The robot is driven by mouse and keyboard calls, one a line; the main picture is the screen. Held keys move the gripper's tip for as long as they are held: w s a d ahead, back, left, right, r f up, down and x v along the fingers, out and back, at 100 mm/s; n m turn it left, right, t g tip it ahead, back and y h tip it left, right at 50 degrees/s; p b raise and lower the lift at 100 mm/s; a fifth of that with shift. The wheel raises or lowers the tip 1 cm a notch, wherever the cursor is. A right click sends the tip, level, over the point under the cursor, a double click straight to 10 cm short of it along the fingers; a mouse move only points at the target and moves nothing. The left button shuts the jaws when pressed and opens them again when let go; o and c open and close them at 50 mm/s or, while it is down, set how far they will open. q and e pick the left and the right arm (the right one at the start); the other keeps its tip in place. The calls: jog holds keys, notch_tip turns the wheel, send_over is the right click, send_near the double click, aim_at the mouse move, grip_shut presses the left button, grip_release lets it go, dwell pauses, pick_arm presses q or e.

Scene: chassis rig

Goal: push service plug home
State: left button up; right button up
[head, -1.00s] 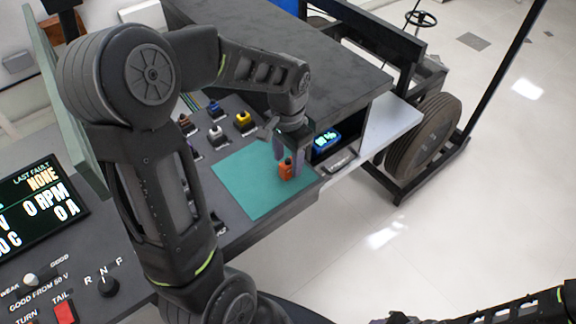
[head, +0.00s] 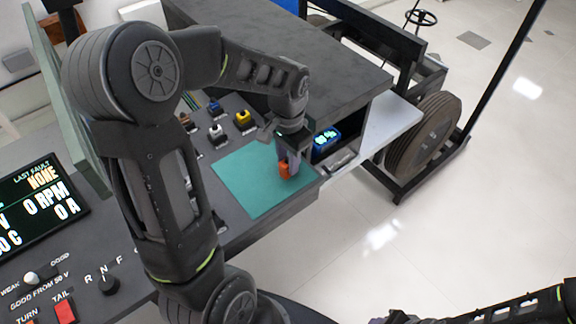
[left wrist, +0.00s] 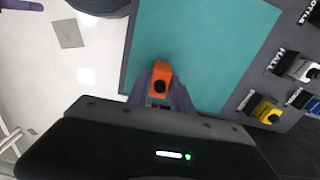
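The orange service plug (head: 284,171) is over the teal mat (head: 245,190), near the mat's right edge. In the left wrist view the plug (left wrist: 160,74) shows an orange body with a dark round opening. My left gripper (head: 289,168) points down at it. Its two fingers (left wrist: 160,90) lie close against both sides of the plug, and it looks shut on it. I cannot tell whether the plug still touches the mat. My right gripper (head: 396,318) is only partly in view at the bottom edge, and its fingers cannot be made out.
White (head: 218,136) and yellow (head: 243,119) connectors stand on the grey panel behind the mat. A blue lit display (head: 326,139) sits in a recess under the dark top, right of my gripper. A fault screen (head: 40,205) and switches are at the left. The mat's middle is bare.

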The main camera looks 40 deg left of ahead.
pick_arm(q)
grip_shut()
dwell(0.3)
notch_tip(320, 180, up, 10)
jog(key=shift+r, duration=0.1)
dwell(0.4)
dwell(0.4)
